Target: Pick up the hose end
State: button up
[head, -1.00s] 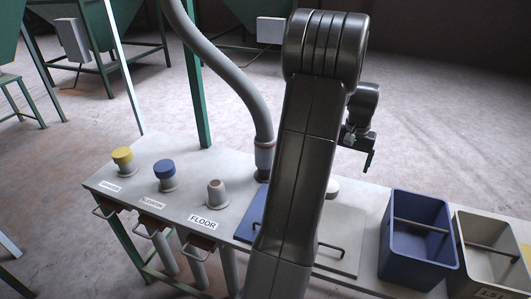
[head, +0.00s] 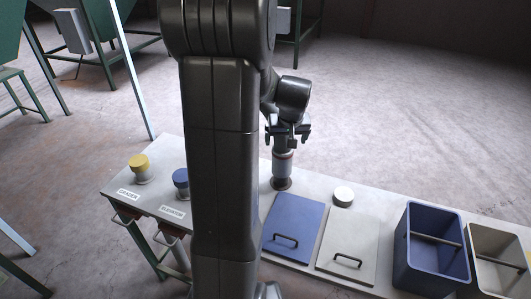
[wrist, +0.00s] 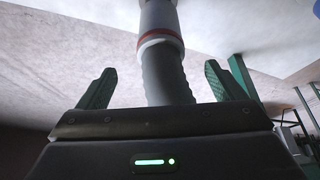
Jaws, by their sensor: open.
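The hose end (head: 282,170) is a grey cuff with a red band, standing upright on a dark ring on the bench. My gripper (head: 288,133) is just above the cuff in the head view. Its green fingers (wrist: 160,85) are spread, one on each side of the hose, with gaps on both sides.
The bench (head: 330,185) carries a yellow-capped port (head: 139,162) and a blue-capped port (head: 181,178) at left. A blue lid (head: 293,225), a pale lid (head: 350,240), a white round knob (head: 343,195) and a blue bin (head: 432,245) are at right. My arm covers the bench between.

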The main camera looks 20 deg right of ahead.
aim_at(284, 150)
jog(key=x, duration=0.7)
jog(key=shift+d+f+p, duration=0.1)
jog(key=shift+d+p, duration=0.05)
jog(key=shift+p, duration=0.25)
jog(key=shift+p+x, duration=0.85)
jog(key=shift+x, duration=1.85)
jog(key=shift+w, duration=0.1)
jog(key=shift+c, duration=0.2)
jog(key=c, duration=1.2)
